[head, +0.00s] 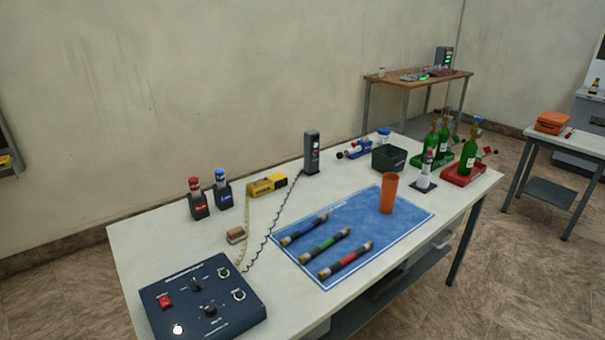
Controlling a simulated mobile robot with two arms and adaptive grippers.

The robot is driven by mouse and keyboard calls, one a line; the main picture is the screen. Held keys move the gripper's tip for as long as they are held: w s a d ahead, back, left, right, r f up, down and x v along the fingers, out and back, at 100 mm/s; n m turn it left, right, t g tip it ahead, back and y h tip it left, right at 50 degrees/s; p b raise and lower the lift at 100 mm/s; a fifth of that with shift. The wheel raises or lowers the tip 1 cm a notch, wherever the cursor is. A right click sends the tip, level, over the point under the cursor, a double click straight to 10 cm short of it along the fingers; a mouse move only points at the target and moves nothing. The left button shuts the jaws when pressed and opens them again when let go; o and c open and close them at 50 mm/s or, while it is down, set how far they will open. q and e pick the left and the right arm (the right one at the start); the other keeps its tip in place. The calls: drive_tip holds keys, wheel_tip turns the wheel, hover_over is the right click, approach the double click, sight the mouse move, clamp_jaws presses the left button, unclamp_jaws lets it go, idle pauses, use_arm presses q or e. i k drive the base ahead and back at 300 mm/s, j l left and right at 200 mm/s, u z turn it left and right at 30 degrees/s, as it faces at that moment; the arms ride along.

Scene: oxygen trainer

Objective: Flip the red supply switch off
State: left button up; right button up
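The red supply switch (165,300) sits at the left of a dark blue control box (235,318). The box lies on the near left corner of the white table (130,255). Its top also carries a black knob, several round sockets or dials and a bright white spot near the front. I cannot tell the switch's on or off position at this size. Neither of my grippers shows in the head view.
A coiled cord (272,228) runs from the box towards a black upright device (311,153). A blue mat (390,235) holds several dark cylinders and an orange cup (388,193). Green bottles (468,158) stand at the far right. Bare tabletop lies behind the box.

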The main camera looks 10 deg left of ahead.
sight(164, 301)
drive_tip(key=u, duration=1.15)
